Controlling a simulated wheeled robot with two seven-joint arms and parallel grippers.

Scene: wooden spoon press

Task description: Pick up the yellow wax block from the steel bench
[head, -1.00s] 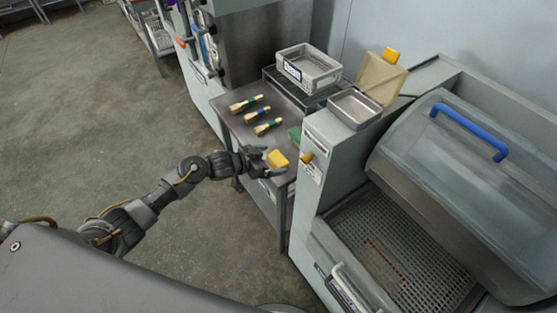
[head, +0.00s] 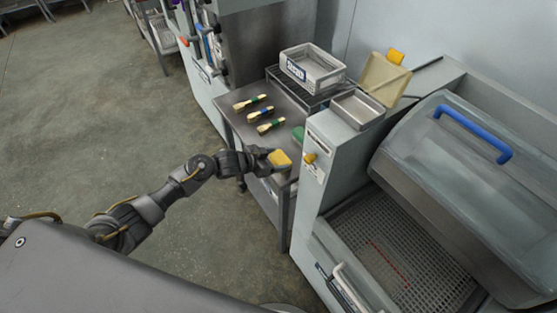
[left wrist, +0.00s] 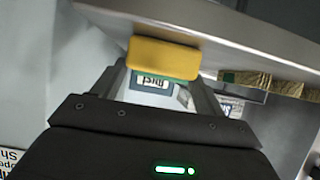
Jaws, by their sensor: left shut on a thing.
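The yellow wax block (head: 280,158) is at the near front corner of the steel bench (head: 243,128) in the head view. My left gripper (head: 274,161) is shut on it. In the left wrist view the yellow wax block (left wrist: 163,58) sits between the two fingers (left wrist: 160,84), close to the bench edge (left wrist: 230,35). I cannot tell whether it touches the bench top. My right gripper is not in view.
Several wooden-handled tools (head: 260,114) with coloured bands lie on the bench. A grey bin (head: 313,68) stands on a wire rack behind them. A grey machine (head: 325,160) with a metal tray (head: 357,108) on top stands close to the right of my gripper. Open floor lies left.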

